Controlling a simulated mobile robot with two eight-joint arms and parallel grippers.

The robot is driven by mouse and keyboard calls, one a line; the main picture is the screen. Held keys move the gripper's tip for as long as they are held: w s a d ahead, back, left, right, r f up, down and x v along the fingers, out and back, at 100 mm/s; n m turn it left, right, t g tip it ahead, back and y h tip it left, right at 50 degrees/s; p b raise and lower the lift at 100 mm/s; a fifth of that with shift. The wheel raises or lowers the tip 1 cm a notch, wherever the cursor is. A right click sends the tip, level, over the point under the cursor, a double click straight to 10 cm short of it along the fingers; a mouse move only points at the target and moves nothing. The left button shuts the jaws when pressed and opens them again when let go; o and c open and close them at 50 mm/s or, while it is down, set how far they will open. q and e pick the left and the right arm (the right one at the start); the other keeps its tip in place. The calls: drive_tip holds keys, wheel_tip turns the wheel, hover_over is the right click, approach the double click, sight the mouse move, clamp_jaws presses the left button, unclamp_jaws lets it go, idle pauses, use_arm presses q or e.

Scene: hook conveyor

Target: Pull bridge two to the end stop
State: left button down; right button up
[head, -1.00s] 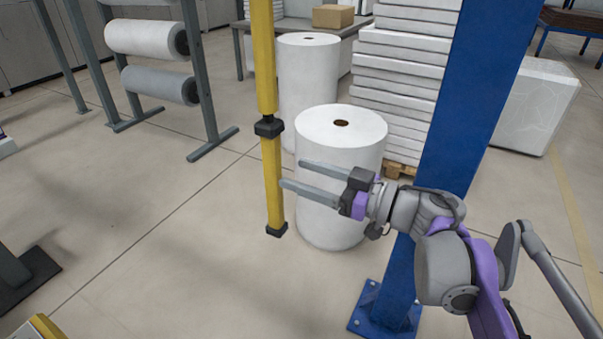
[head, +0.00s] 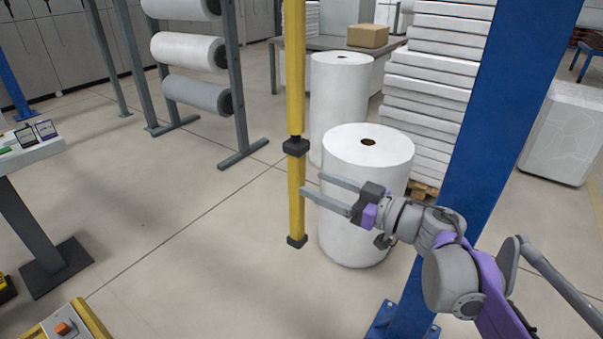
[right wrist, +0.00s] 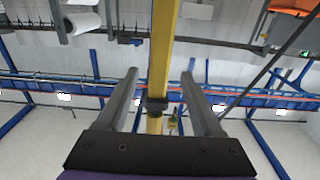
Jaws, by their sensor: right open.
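A yellow pole (head: 296,205) hangs upright in the head view, with a black collar (head: 296,147) partway down and a black end cap (head: 297,241) above the floor. My right gripper (head: 312,184) is open and empty. Its fingertips are at the pole's right edge, just below the collar. In the right wrist view the pole (right wrist: 162,45) runs between the two fingers, apparently touching neither; I cannot tell how deep it sits. The bridge and its end stop cannot be made out. My left gripper is out of view.
A blue post (head: 490,130) stands close beside my right arm. A white roll (head: 365,210) stands behind the gripper. A yellow box with an orange button (head: 63,328) is at lower left, near a table (head: 30,155). Open floor lies left of the pole.

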sight(302, 178)
drive_tip(key=x, duration=0.6)
drive_tip(key=shift+w+a+p, duration=0.1)
drive_tip(key=shift+w+p, duration=0.05)
drive_tip(key=shift+p, duration=0.2)
clamp_jaws()
idle(1.1)
